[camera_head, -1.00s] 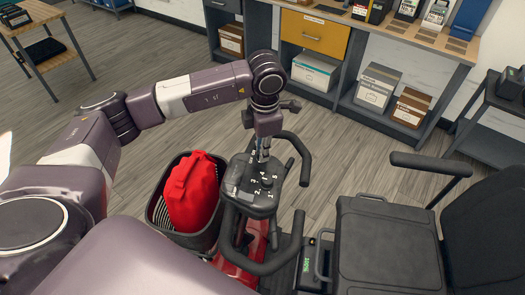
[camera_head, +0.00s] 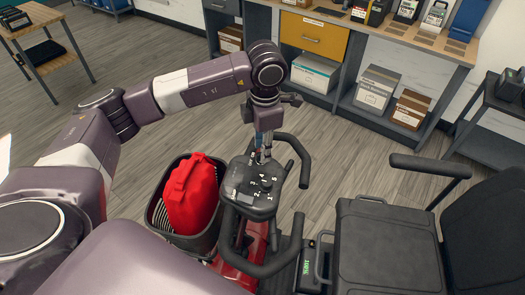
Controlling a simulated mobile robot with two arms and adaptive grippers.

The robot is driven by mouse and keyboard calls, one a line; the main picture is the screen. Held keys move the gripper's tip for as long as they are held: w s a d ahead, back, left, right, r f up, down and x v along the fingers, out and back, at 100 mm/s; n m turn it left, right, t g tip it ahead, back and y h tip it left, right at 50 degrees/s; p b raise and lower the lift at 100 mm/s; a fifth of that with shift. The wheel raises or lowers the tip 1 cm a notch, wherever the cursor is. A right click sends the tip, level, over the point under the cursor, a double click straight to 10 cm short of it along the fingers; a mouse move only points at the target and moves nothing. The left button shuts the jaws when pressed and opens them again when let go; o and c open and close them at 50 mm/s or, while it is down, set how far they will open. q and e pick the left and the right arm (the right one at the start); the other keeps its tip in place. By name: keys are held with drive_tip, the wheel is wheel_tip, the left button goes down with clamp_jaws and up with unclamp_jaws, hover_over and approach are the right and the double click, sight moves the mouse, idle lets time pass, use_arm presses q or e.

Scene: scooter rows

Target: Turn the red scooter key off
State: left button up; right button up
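The red scooter (camera_head: 240,264) stands below me, with its black control panel (camera_head: 249,192) between the handlebars. The panel has a dial with numbers around it. My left gripper (camera_head: 264,155) points down at the far end of the panel. Its fingers are small and close together in this view, and I cannot tell whether they are open, shut or holding the key. The key itself cannot be made out; the gripper covers that part of the panel. My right gripper is not in view.
A black basket (camera_head: 155,215) with a red bag (camera_head: 190,194) sits left of the panel. Black handlebars (camera_head: 300,165) loop around the panel's right side. Shelves with boxes stand behind; the floor between is clear.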

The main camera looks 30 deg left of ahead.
use_arm(q)
wheel_tip(320, 180, up, 10)
drive_tip(key=shift+s+d+f, duration=0.25)
drive_tip(key=shift+d, duration=0.05)
idle(0.3)
